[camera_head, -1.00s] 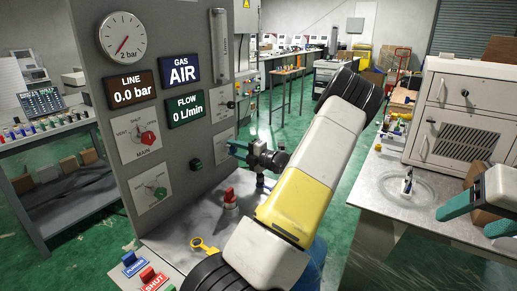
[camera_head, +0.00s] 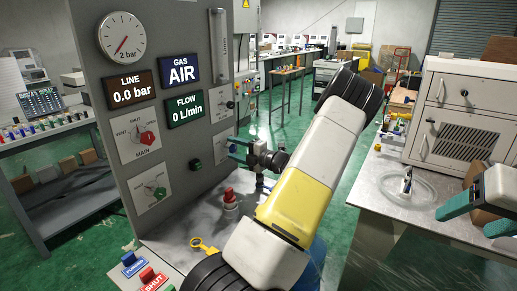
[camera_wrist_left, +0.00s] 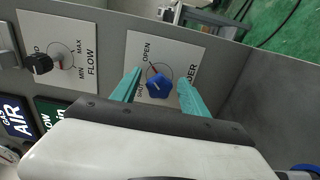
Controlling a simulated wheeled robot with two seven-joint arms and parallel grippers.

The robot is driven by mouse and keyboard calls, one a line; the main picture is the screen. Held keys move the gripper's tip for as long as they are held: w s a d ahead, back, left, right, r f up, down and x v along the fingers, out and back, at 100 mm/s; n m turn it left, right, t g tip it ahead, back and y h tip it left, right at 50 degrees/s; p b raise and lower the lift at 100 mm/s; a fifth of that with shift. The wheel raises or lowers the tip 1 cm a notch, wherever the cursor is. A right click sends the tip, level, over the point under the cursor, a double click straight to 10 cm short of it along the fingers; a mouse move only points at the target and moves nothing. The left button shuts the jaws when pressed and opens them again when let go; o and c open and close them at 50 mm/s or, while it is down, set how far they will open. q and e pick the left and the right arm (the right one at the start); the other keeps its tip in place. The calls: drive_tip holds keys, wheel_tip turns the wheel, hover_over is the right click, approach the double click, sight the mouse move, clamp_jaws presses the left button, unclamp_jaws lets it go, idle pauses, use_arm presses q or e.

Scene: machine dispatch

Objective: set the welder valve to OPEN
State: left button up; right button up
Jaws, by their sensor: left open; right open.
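The welder valve is a blue knob (camera_wrist_left: 160,85) on a white plate marked OPEN and SHUT, in the left wrist view. The letters "DER" show at the plate's right, partly covered. My left gripper (camera_wrist_left: 160,78) is open, with one teal finger on each side of the knob. I cannot tell whether the fingers touch it, or exactly where its pointer stands. In the head view my left gripper (camera_head: 239,149) is at the panel's right edge and hides most of the knob. My right gripper (camera_head: 466,218) is open and empty at the right.
The grey panel (camera_head: 93,90) carries a gauge (camera_head: 122,37), displays reading LINE 0.0 bar, AIR and FLOW 0 L/min, and a red MAIN knob (camera_head: 147,138). A red-topped button (camera_head: 230,198) and yellow tag (camera_head: 203,244) are below. A bench (camera_head: 400,222) is at the right.

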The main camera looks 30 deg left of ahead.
use_arm(q)
drive_tip(key=shift+d, duration=0.1)
drive_tip(key=d, duration=0.7)
drive_tip(key=shift+s+d, duration=0.3)
drive_tip(key=shift+s, duration=0.05)
drive_tip(key=s+d+n+g+h, duration=0.2)
drive_tip(key=s+d+n+h, duration=0.2)
drive_tip(key=s+n+h, duration=0.4)
drive_tip(key=s+d+n+g+h, duration=0.1)
drive_tip(key=s+d+n+h, duration=0.25)
drive_tip(key=s+n, duration=0.55)
drive_tip(key=s+d+r+n+t+h, duration=0.3)
drive_tip(key=s+d+r+n+h, duration=0.1)
drive_tip(key=d+r+n, duration=0.3)
drive_tip(key=s+d+r+n+t+h, duration=0.4)
drive_tip(key=d+r+n, duration=0.2)
drive_tip(key=d+n, duration=0.6)
drive_tip(key=shift+r+n+t+h, duration=0.3)
drive_tip(key=shift+r+h, duration=0.05)
drive_tip(key=shift+r, duration=0.05)
